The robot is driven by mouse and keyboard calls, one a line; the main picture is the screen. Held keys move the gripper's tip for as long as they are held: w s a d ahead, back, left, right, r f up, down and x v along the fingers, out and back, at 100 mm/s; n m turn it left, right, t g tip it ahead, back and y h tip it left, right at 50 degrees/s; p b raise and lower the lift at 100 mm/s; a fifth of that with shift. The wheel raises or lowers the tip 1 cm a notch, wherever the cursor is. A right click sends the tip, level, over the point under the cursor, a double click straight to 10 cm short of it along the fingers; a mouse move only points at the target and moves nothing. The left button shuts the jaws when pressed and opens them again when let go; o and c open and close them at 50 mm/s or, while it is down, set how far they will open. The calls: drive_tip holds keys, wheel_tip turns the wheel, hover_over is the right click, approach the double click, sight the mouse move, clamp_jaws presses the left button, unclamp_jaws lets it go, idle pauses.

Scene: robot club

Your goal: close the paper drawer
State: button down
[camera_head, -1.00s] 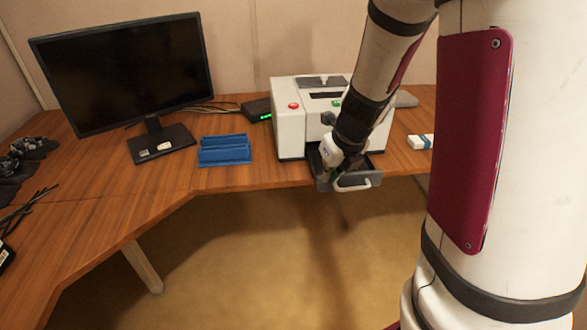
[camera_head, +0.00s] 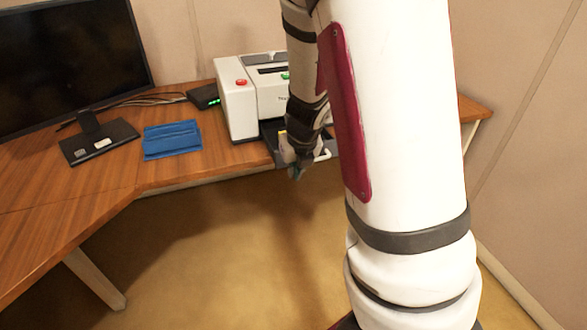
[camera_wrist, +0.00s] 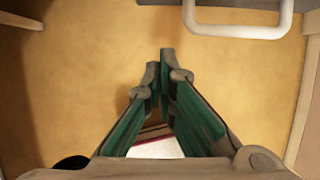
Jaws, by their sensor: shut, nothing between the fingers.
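The white printer (camera_head: 236,104) stands on the desk with its dark paper drawer (camera_head: 268,139) pulled out at the front, over the desk's edge. My arm hides much of the drawer in the head view. The drawer's pale handle (camera_head: 323,155) shows just right of my gripper (camera_head: 295,173). In the wrist view the grey drawer front (camera_wrist: 235,3) and white looped handle (camera_wrist: 238,30) are at the top, right of centre. My gripper (camera_wrist: 160,65) is shut and empty, pointing at that side with floor beneath it. A gap shows between fingertips and handle in the picture.
A blue tray (camera_head: 172,140) lies on the desk (camera_head: 95,180) left of the printer. A monitor (camera_head: 70,60) and a small black box (camera_head: 203,97) with green lights stand farther left and back. The floor (camera_head: 220,250) before the desk is clear.

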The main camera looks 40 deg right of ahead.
drive_tip(key=w, duration=0.3)
drive_tip(key=w+d+f, duration=0.1)
drive_tip(key=shift+w+d, duration=0.1)
drive_tip(key=shift+w, duration=0.05)
